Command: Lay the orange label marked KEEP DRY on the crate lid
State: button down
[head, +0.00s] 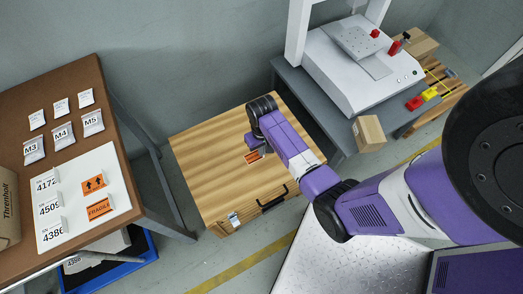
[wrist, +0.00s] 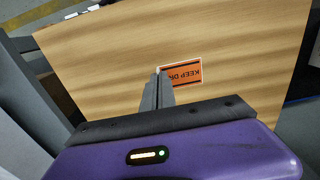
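The orange KEEP DRY label (wrist: 184,75) has a white border and dark lettering, upside down in the wrist view. It is over the wooden crate lid (wrist: 110,60), flat to it. I cannot tell whether it touches the wood. My gripper (wrist: 161,76) points down at the lid with its two fingers close together, at the label's left edge in the wrist view. The fingers appear shut on that edge and hide a corner of the label. In the head view the label (head: 252,158) shows beside my gripper (head: 263,152), near the middle of the lid (head: 205,150).
A brown table (head: 65,85) at left holds packets, a white sheet (head: 120,180) with orange labels, and numbered cards. Most of the lid is bare.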

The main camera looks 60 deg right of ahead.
aim_at(262, 162)
jog(key=shift+f+b, duration=3.05)
jog(key=shift+b, duration=0.3)
jog(key=shift+f, duration=0.2)
jog(key=c, duration=1.6)
grip_release()
jog(key=shift+r+p, duration=1.3)
jog(key=shift+r, duration=2.6)
